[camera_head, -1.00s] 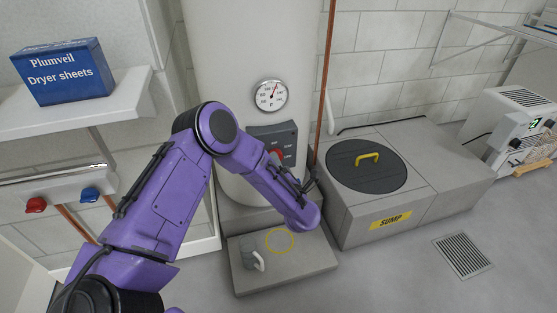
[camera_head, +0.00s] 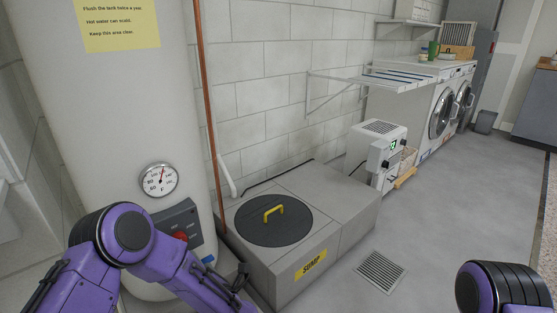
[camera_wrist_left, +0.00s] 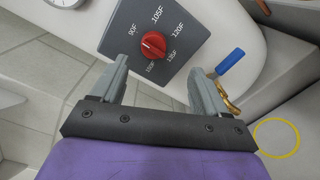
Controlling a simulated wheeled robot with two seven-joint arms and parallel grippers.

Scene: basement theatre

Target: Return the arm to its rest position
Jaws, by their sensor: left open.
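My left arm (camera_head: 95,260) is purple with black joints and comes in at the lower left of the head view, in front of the white tank. Its gripper is mostly hidden there. In the left wrist view my left gripper (camera_wrist_left: 158,75) has its two grey fingers apart, with nothing between them. Beyond the fingertips is a grey control panel (camera_wrist_left: 180,25) with a red dial (camera_wrist_left: 153,45). Part of my right arm (camera_head: 505,287) shows at the lower right of the head view. Its gripper is out of view.
The white tank (camera_head: 110,90) has a gauge (camera_head: 159,180) and a blue-handled valve (camera_wrist_left: 230,62). A sump box (camera_head: 290,265) with a yellow-handled lid stands right of it. A copper pipe (camera_head: 207,110) runs between. Open floor (camera_head: 430,220) lies right, with a drain grate (camera_head: 381,271).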

